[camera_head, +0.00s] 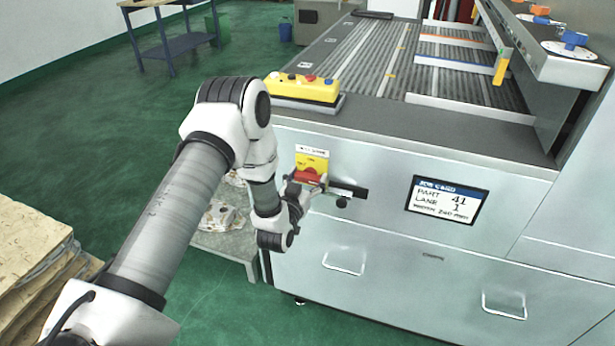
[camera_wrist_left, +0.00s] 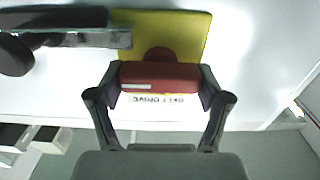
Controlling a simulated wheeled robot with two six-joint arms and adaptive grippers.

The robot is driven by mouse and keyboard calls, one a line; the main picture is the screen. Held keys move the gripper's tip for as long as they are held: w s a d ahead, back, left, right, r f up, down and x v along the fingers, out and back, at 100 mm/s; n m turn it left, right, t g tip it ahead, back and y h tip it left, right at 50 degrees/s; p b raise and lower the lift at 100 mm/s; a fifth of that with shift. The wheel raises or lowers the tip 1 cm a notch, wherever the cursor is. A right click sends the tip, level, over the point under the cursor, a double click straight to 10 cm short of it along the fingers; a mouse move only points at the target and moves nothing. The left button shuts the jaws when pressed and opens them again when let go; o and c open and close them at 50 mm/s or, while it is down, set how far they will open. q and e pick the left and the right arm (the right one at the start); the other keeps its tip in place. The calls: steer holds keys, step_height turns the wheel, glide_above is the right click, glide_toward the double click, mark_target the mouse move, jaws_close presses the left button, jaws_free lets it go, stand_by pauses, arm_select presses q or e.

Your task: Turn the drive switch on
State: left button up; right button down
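The drive switch is a red handle (camera_head: 308,176) on a yellow plate (camera_head: 312,160) on the front of the grey machine. In the left wrist view the red handle (camera_wrist_left: 160,76) lies crosswise before the yellow plate (camera_wrist_left: 185,35), with a white mark on it. Upside-down lettering beside it reads "BELT DRIVE". My left gripper (camera_wrist_left: 158,86) has one finger at each end of the handle, both seeming to touch it. In the head view the left gripper (camera_head: 310,187) is at the switch and partly hides it. My right gripper is not in view.
A dark bar with a black knob (camera_head: 342,201) sticks out just right of the switch. A job card screen (camera_head: 447,201) is farther right. A yellow button box (camera_head: 302,88) sits on the machine's top edge. Drawer handles (camera_head: 343,263) are below. Cardboard (camera_head: 30,255) is stacked at left.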

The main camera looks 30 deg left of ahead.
arm_select(q)
steer(key=shift+c, duration=1.4)
steer(key=n+b, duration=0.4)
steer(key=shift+a+f+n, duration=0.15)
steer(key=shift+f+n, duration=0.05)
steer(key=shift+n, duration=0.1)
steer(key=n+b, duration=0.3)
steer(key=shift+n, duration=0.3)
steer(key=n+b, duration=0.6)
steer(key=shift+a+f, duration=0.15)
steer(key=shift+n+b, duration=1.55)
steer(key=shift+n, duration=0.35)
